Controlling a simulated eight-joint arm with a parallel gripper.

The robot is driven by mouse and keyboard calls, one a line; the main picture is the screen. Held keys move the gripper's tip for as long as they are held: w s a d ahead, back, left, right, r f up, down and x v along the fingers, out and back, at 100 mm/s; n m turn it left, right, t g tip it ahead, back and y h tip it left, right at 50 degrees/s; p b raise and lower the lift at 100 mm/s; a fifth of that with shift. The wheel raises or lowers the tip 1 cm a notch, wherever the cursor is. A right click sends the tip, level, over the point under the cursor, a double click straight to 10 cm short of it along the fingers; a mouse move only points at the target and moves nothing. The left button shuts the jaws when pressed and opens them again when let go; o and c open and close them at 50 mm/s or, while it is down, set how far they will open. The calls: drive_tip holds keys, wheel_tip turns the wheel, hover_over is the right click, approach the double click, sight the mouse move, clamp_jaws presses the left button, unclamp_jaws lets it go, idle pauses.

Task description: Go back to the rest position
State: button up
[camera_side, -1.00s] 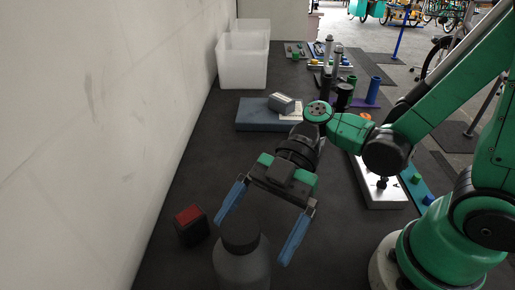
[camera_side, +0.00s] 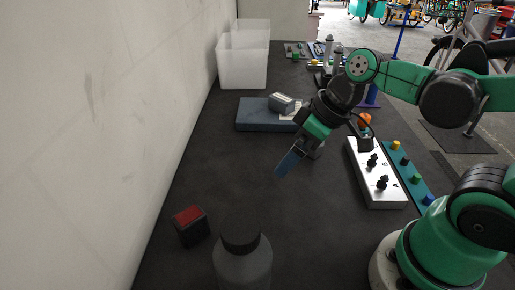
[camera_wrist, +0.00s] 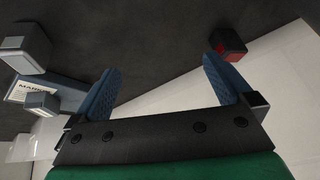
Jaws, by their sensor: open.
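My gripper (camera_side: 290,162) hangs over the dark table in the side view, above its middle, with its blue fingers pointing down and to the left. In the wrist view my gripper (camera_wrist: 168,85) shows two blue fingers spread wide apart with nothing between them. It is clear of the things on the table. My green arm reaches to it from the right.
A dark bottle (camera_side: 242,262) and a red-topped black box (camera_side: 190,226) stand in front. A blue slab (camera_side: 252,115) carries a grey block (camera_side: 281,102). White bins (camera_side: 243,66) stand behind. A white switch panel (camera_side: 377,190) and a teal button strip (camera_side: 408,172) lie at right.

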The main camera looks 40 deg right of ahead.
drive_tip(key=d+r+m+t+h, duration=0.1)
drive_tip(key=w+d+r+m+t+h, duration=0.1)
drive_tip(key=d+m, duration=0.1)
drive_tip(key=shift+w+m+t+h, duration=0.2)
drive_tip(key=shift+m+t+h, duration=0.1)
drive_tip(key=shift+t+h, duration=0.1)
idle(0.9)
